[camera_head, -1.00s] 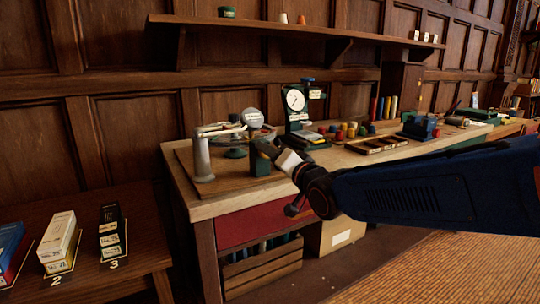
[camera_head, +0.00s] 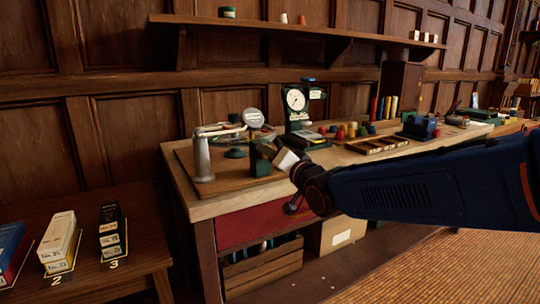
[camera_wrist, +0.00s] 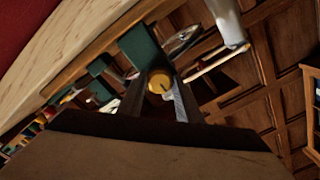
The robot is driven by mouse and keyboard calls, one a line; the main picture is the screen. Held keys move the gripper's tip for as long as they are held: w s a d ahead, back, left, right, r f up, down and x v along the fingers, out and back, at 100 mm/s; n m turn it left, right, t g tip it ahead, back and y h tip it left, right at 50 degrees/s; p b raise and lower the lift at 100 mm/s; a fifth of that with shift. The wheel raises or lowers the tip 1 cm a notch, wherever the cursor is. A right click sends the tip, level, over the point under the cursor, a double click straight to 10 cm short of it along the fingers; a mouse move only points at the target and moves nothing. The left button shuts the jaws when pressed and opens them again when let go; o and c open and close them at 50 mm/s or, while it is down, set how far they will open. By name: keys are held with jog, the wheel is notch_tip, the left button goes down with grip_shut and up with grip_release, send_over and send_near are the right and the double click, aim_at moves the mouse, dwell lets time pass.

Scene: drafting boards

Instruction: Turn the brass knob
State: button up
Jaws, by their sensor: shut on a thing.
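The brass knob (camera_wrist: 159,82) shows in the wrist view as a small round yellow face with a dark mark, between the two fingers. It sits at the end of a green block (camera_wrist: 140,45). My gripper (camera_wrist: 160,98) is shut on the knob. In the head view my gripper (camera_head: 268,151) reaches from the right to the green block (camera_head: 259,162), which stands on a wooden board (camera_head: 225,184) on the workbench. The knob is hidden there behind the gripper.
A grey metal post (camera_head: 202,160) stands left of the block, with pale rods and a round disc (camera_head: 253,118) behind. A dial gauge (camera_head: 295,100) on a stand, coloured pieces and a wooden tray (camera_head: 377,145) lie to the right. A shelf runs above.

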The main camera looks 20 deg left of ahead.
jog(key=shift+f+n, duration=0.15)
jog(key=shift+n, duration=17.45)
jog(key=o, duration=1)
jog(key=shift+o, duration=0.2)
